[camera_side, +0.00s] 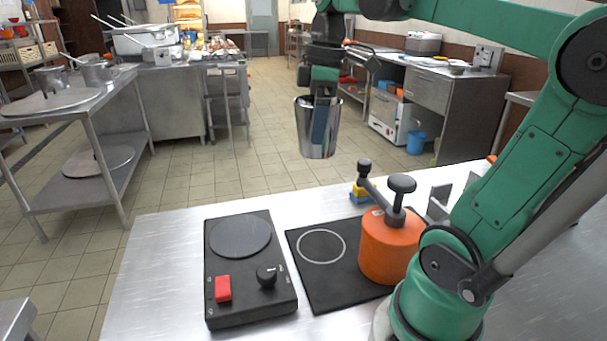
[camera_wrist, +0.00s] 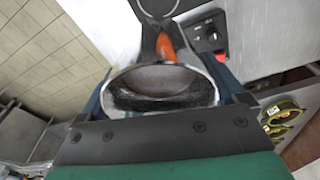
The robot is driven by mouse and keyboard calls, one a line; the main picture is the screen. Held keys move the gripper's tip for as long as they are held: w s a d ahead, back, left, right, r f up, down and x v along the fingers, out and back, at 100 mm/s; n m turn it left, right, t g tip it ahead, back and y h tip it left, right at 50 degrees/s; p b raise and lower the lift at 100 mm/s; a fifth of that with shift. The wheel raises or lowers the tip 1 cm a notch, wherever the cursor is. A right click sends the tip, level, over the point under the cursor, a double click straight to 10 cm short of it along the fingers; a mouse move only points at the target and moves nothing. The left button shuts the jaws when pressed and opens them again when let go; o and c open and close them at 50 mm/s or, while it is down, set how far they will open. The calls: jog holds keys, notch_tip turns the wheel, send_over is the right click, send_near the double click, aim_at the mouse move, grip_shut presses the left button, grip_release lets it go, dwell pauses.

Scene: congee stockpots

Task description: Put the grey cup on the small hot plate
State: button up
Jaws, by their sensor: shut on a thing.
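The grey cup (camera_side: 303,130) is shiny metal, and my gripper (camera_side: 321,130) is shut on it. It hangs upright in the air, beyond and above the far edge of the metal table. In the wrist view the open mouth of the cup (camera_wrist: 160,88) fills the space between my fingers. The small hot plate (camera_side: 216,285) is a black unit on the table, with a round dark plate, a red switch and a black knob. It stands below the cup and to its left, nearer the camera, with its round plate bare. Part of it shows in the wrist view (camera_wrist: 207,34).
A black cooktop (camera_side: 310,275) with a white ring lies right of the hot plate. An orange pot (camera_side: 385,255) with a black knob and handle stands on it. The left part of the metal table (camera_side: 160,260) is clear.

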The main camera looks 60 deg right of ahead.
jog(key=w+a+f+n+g, duration=0.2)
jog(key=w+a+n, duration=0.6)
jog(key=w+n, duration=0.6)
jog(key=shift+s+d+f+n+y, duration=0.1)
jog(key=shift+s+f+n, duration=0.3)
jog(key=shift+f, duration=1.9)
jog(key=shift+s+d+f+n+y, duration=0.1)
jog(key=shift+s+f+n, duration=0.25)
jog(key=shift+f, duration=2)
jog(key=shift+s+d+f+n+y, duration=0.1)
jog(key=shift+s+f+n, duration=0.3)
jog(key=shift+f, duration=1.9)
jog(key=shift+w+f, duration=0.1)
jog(key=shift+f, duration=0.25)
jog(key=o, duration=1.1)
jog(key=shift+w+d+r, duration=0.1)
jog(key=shift+d+r, duration=0.05)
jog(key=shift+r, duration=1.1)
jog(key=shift+d+r, duration=0.1)
jog(key=shift+r, duration=1.1)
